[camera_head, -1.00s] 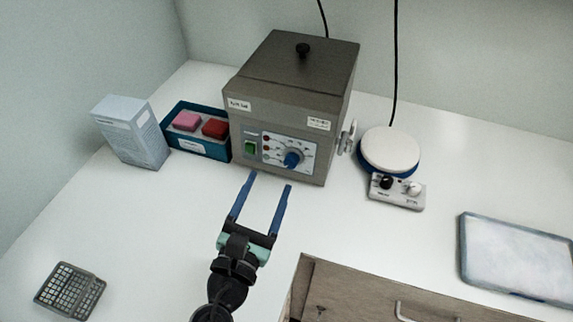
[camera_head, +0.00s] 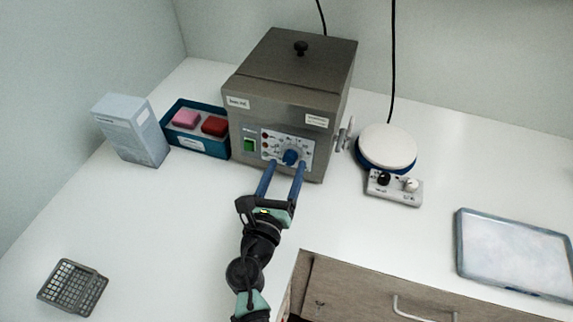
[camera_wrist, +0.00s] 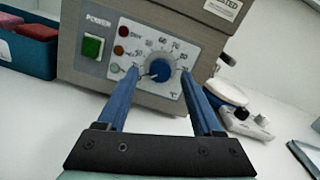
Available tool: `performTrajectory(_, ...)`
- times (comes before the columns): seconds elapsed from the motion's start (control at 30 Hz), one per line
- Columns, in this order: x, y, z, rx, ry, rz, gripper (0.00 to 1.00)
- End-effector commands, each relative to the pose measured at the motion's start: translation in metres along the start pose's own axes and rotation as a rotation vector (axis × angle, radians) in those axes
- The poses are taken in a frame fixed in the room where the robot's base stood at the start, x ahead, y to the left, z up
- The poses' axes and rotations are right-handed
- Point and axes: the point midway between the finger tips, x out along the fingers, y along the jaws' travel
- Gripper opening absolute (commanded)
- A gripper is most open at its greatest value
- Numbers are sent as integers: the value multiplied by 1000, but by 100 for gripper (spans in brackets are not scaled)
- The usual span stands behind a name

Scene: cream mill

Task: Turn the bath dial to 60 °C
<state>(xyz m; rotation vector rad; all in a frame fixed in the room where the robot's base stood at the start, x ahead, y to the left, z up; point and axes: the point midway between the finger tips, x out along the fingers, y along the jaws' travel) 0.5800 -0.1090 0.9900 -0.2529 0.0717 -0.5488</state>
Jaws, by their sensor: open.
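The water bath (camera_head: 290,90) is a grey-brown box with a lid and a front control panel. Its blue round dial (camera_head: 290,157) is on that panel; in the wrist view the dial (camera_wrist: 159,71) has printed numbers around it, with 70 and 80 toward the upper right. A pale pointer mark on the dial seems to face lower left; the exact reading is too small to tell. My gripper (camera_head: 287,166) is open, its two blue fingers reaching toward the panel on either side of the dial. Whether the fingertips touch the panel cannot be told.
A green power switch (camera_wrist: 92,46) and indicator lamps sit left of the dial. A teal box (camera_head: 197,143) with pink and red blocks and a pale carton (camera_head: 131,129) stand left. A stirrer hotplate (camera_head: 387,148) stands right. The front counter is mostly clear.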

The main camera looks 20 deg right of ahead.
Motion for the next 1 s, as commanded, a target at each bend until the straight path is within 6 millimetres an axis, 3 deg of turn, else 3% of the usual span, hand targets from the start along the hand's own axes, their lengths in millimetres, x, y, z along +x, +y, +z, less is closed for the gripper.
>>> performTrajectory(0.17, 12, -1, 0, 0, 0, -1, 68)
performTrajectory(0.43, 12, 0, 0, 0, 0, -1, 68)
performTrajectory(0.8, 12, 0, 0, 0, 0, -1, 3)
performTrajectory(1.0, 12, 0, 0, 1, 0, -1, 0)
